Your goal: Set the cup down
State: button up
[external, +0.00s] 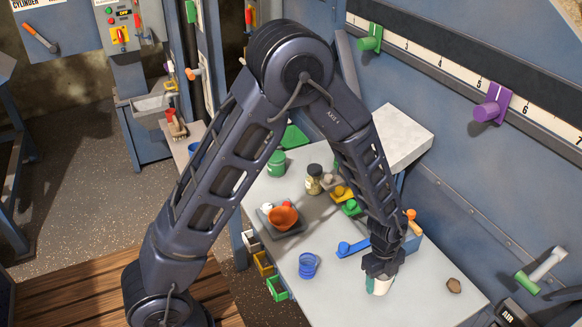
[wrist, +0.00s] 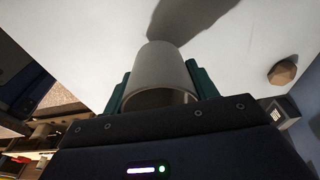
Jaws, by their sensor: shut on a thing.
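A pale white cup (external: 379,287) is held at the front right of the grey table (external: 335,305). My gripper (external: 378,274) is shut on it from above. In the wrist view the cup (wrist: 166,72) sits between the two dark green fingers of my gripper (wrist: 160,82), with its open rim towards the camera. A dark shadow runs from the cup's far end over the table. I cannot tell whether the cup touches the table.
A brown faceted lump (external: 454,285) lies right of the cup. A blue cup (external: 308,265) stands to the left and a blue-handled tool (external: 353,247) lies behind. An orange bowl (external: 283,216) sits on a dark scale. Bare table lies between the blue cup and my gripper.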

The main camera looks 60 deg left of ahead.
aim_at(379, 288)
jog(key=shift+f, duration=1.85)
jog(key=o, duration=1)
jog(key=shift+f, duration=0.1)
jog(key=shift+c, duration=0.2)
